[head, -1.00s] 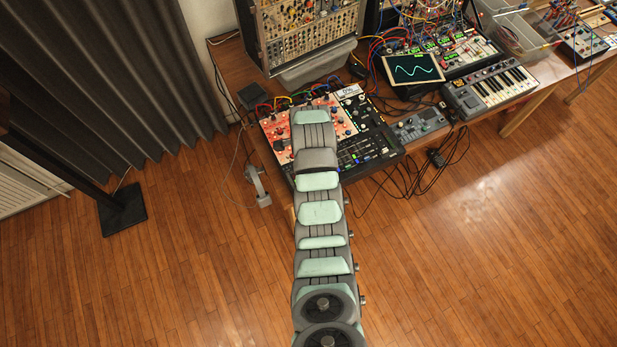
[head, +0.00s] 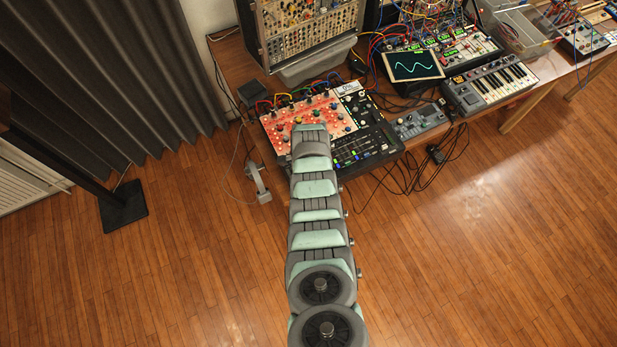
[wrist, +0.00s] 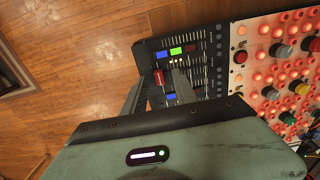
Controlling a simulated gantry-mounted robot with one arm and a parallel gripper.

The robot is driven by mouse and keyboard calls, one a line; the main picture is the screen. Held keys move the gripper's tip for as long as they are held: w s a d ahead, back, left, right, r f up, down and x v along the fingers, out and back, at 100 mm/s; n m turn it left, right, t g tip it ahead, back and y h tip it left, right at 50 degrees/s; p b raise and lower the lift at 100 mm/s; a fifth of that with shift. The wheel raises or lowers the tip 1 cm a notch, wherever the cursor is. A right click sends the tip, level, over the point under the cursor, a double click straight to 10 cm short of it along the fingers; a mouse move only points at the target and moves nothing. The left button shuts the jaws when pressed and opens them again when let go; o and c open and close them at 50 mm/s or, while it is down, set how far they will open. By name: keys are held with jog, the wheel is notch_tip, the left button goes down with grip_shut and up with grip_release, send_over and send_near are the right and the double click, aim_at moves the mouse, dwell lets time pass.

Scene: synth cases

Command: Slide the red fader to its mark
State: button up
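The red fader (wrist: 158,77) shows in the wrist view on the black fader section of the mixer (wrist: 209,60). My gripper (wrist: 161,80) is open, with one finger on each side of the red fader's cap. I cannot tell whether either finger touches it. Blue (wrist: 161,55) and green (wrist: 176,51) fader caps are close by on the same panel. I cannot make out the mark. In the head view the mixer (head: 372,134) lies at the table's front edge, and my arm hides the gripper and the red fader.
A red knob panel (head: 290,120) adjoins the faders. A small grey device (head: 420,122) and a keyboard (head: 490,88) stand to the right, a screen (head: 413,66) behind. Cables hang off the front edge.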

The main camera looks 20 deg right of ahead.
jog(key=shift+f, duration=0.45)
jog(key=shift+c, duration=0.5)
grip_shut()
dwell(0.8)
